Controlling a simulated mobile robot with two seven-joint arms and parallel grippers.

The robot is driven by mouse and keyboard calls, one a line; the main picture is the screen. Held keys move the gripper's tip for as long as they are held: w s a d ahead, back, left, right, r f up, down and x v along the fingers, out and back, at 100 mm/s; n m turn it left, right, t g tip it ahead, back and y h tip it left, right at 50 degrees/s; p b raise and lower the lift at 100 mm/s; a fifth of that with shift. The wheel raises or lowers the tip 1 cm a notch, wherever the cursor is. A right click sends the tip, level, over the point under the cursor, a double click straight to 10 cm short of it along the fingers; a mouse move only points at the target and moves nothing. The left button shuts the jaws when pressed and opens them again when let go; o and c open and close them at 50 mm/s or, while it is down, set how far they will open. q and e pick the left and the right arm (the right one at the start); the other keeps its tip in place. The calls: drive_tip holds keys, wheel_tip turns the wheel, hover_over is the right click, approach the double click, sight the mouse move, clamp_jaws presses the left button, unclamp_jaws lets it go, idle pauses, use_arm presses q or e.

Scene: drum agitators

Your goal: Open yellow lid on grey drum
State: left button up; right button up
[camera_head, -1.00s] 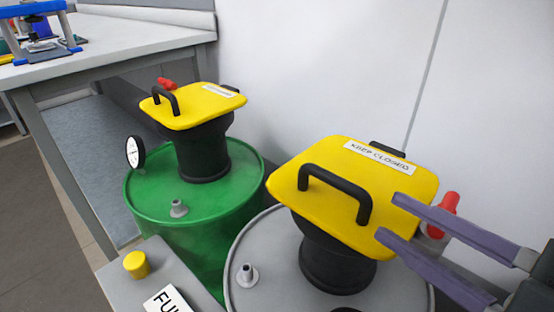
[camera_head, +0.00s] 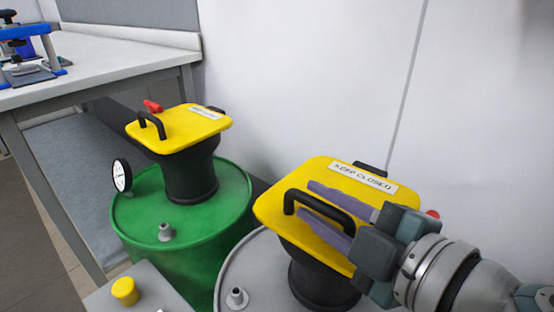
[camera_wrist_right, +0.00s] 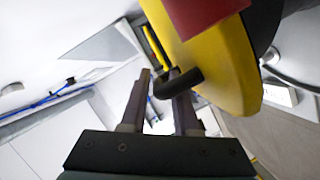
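The yellow lid (camera_head: 275,205) with a "KEEP CLOSED" label lies shut on the black neck (camera_head: 318,285) of the grey drum (camera_head: 250,262). Its black handle (camera_head: 290,203) is partly hidden by my right gripper (camera_head: 306,199). My right gripper is open, its two purple-grey fingers reaching over the lid at the handle. In the right wrist view the handle (camera_wrist_right: 180,83) crosses at the fingertips (camera_wrist_right: 163,85), the fingers spread apart; whether they touch it I cannot tell. The yellow lid (camera_wrist_right: 230,65) fills the upper right there. My left gripper is not in view.
A green drum (camera_head: 180,228) with a similar yellow lid (camera_head: 180,128) stands to the left. A red knob (camera_head: 433,214) shows behind my gripper. A grey box with a yellow button (camera_head: 125,291) is in front. A wall is behind, a workbench (camera_head: 130,62) at left.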

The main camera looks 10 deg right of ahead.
clamp_jaws()
idle(1.4)
